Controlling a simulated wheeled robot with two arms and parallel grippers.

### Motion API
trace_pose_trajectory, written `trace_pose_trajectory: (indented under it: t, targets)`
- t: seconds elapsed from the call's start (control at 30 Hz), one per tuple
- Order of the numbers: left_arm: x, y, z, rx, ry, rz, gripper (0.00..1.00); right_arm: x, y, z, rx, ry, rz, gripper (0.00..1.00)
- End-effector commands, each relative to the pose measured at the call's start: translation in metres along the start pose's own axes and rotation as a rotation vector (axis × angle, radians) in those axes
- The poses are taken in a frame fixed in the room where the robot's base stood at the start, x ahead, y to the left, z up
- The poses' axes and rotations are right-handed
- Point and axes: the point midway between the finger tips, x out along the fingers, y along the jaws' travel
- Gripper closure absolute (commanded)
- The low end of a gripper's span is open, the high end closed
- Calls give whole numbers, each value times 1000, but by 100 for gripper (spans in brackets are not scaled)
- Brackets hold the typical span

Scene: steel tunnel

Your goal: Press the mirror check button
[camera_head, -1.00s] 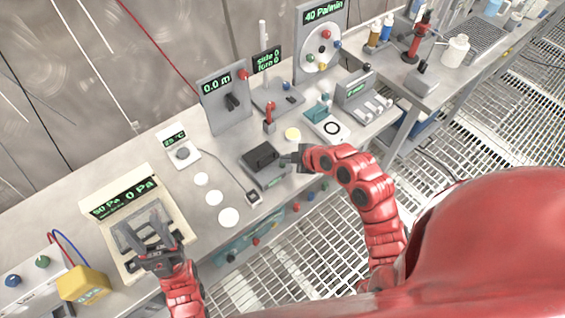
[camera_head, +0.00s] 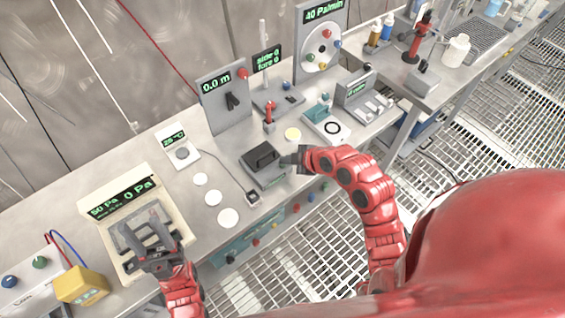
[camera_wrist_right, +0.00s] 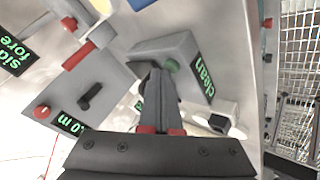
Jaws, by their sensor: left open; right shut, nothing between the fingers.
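My right gripper (camera_head: 290,159) is shut and empty at the box's right side. In the wrist view its fingertips (camera_wrist_right: 160,76) are close to the green button; I cannot tell whether they touch. My left gripper (camera_head: 142,228) is open above a beige device (camera_head: 97,208) at the left.
A red lever (camera_head: 269,112) and the "0.0 m" panel (camera_head: 222,108) stand behind the box. A yellow block (camera_head: 82,285) is near my left arm.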

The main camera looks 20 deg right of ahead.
Motion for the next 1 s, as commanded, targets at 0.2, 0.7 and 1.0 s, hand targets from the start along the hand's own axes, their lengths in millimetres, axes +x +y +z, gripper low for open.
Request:
trace_pose_trajectory:
  t: [0.2,0.7,1.0]
  targets:
    - [0,0,0,0,0,0,50,-1,0,0,0,-1,-1,100]
    - [4,0,-1,0,0,0,50,-11,8,-8,2,-1,-2,100]
    - [8,0,-1,0,0,0,50,-17,13,-12,1,0,1,100]
